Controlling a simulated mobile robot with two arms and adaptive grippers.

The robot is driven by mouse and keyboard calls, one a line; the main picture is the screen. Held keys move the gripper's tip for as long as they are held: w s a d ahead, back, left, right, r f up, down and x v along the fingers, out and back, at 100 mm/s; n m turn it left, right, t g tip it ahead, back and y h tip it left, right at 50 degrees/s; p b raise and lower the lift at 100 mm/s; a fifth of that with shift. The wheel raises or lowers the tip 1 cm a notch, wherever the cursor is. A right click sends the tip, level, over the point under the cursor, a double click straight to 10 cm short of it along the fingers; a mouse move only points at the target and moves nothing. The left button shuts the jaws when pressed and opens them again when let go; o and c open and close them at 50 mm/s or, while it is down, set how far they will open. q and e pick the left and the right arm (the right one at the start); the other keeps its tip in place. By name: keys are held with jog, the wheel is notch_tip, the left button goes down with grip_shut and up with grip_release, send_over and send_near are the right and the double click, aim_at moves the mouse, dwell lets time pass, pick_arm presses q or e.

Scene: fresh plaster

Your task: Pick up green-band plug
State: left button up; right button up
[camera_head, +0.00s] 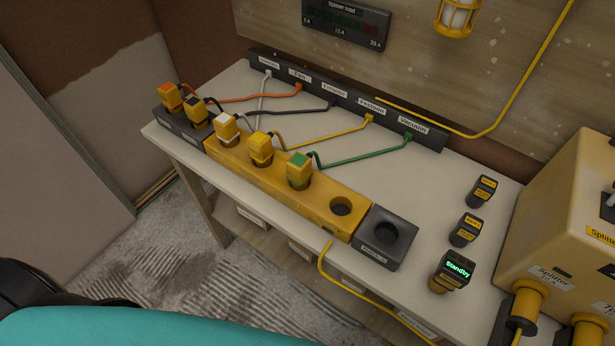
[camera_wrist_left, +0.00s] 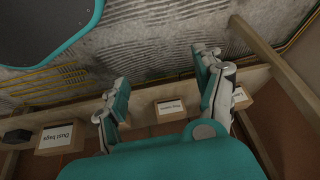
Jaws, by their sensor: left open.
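The green-band plug (camera_head: 299,169) is yellow with a green top. It stands upright in a socket of the yellow power strip (camera_head: 225,165) in the head view, and a green cable (camera_head: 360,157) runs from it to the label rail at the back. An empty round socket (camera_head: 342,206) is to its right. My left gripper (camera_wrist_left: 160,72) shows in the left wrist view, with its two fingers apart and nothing between them. The plug is not in that view, which shows the floor and boxes under the bench. My right gripper is not in view.
Other plugs with orange (camera_head: 170,96), black (camera_head: 196,108), white (camera_head: 227,127) and yellow (camera_head: 261,147) tops stand left of the green one. A dark end socket (camera_head: 386,236) is empty. Dark plug-like blocks (camera_head: 466,229) and a yellow splitter box (camera_head: 555,220) stand right.

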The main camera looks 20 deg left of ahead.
pick_arm(q)
jog(key=w+r+t+b, duration=0.1)
jog(key=w+r+t, duration=0.3)
jog(key=w+r, duration=0.45)
jog(key=m+t+h+b, duration=0.2)
jog(key=t+h+b, duration=0.1)
jog(key=t+h, duration=0.4)
send_near(294, 179)
jog(key=shift+t+y, duration=0.4)
jog(key=shift+y, duration=0.2)
jog(key=p+x, duration=0.1)
jog(key=x, duration=0.1)
jog(key=p+x, duration=0.1)
jog(key=x, duration=0.1)
jog(key=p+x, duration=0.1)
jog(key=x, duration=0.1)
jog(key=shift+w+d, duration=0.1)
jog(key=shift+d, duration=0.25)
jog(key=p+x, duration=0.1)
jog(key=x, duration=0.4)
jog(key=shift+w+d, duration=0.1)
jog(key=shift+w, duration=0.1)
jog(key=shift+w+d+f, duration=0.1)
jog(key=shift+w+f, duration=0.1)
jog(key=shift+w, duration=0.1)
jog(key=shift+s, duration=0.1)
jog(key=shift+c, duration=0.2)
